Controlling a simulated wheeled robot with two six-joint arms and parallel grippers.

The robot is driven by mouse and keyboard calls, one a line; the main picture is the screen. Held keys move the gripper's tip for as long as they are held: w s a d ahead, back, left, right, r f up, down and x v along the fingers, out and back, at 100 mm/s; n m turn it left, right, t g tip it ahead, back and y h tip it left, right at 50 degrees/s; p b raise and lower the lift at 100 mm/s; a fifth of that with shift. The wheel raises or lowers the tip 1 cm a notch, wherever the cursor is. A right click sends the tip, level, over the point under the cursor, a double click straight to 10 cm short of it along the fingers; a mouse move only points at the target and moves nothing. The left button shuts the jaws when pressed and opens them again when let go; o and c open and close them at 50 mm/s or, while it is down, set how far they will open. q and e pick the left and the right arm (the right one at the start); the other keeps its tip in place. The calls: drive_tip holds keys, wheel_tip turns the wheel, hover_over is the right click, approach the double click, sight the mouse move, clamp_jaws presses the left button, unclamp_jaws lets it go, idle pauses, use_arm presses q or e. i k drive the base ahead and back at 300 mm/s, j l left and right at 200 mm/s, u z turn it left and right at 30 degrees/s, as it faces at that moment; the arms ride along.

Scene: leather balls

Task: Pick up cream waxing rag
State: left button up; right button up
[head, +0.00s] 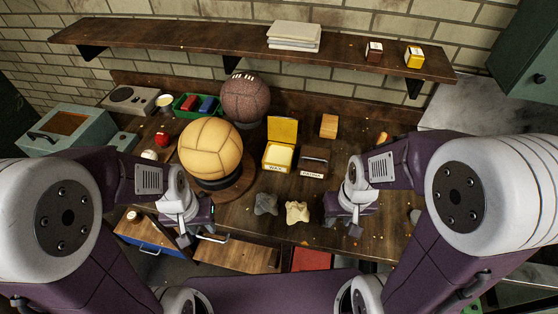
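The cream waxing rag (297,212) lies crumpled on the wooden workbench near its front edge. A grey rag (266,204) lies just to its left, close beside it. My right gripper (343,221) is to the right of the cream rag, apart from it, low over the bench front. My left gripper (194,232) is further left, in front of the large tan ball (210,148) and apart from both rags. The fingers of both grippers are small and partly hidden by the wrists, so I cannot tell how far they are open.
The tan ball sits on a dark round stand. Behind the rags are an open yellow wax tin (279,157) and a brown box (314,161). A dark brown ball (245,98) and a green tray (197,105) stand further back. A blue drawer (150,235) is open at left front.

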sight(295, 212)
drive_tip(key=l+u, duration=0.45)
drive_tip(key=k+l+u, duration=0.15)
drive_tip(key=u, duration=0.3)
drive_tip(key=k+l+u, duration=0.2)
drive_tip(key=u, duration=0.3)
drive_tip(key=k+l+u, duration=0.2)
drive_tip(key=u, duration=0.25)
drive_tip(key=k+l+u, duration=0.25)
drive_tip(key=u, duration=0.2)
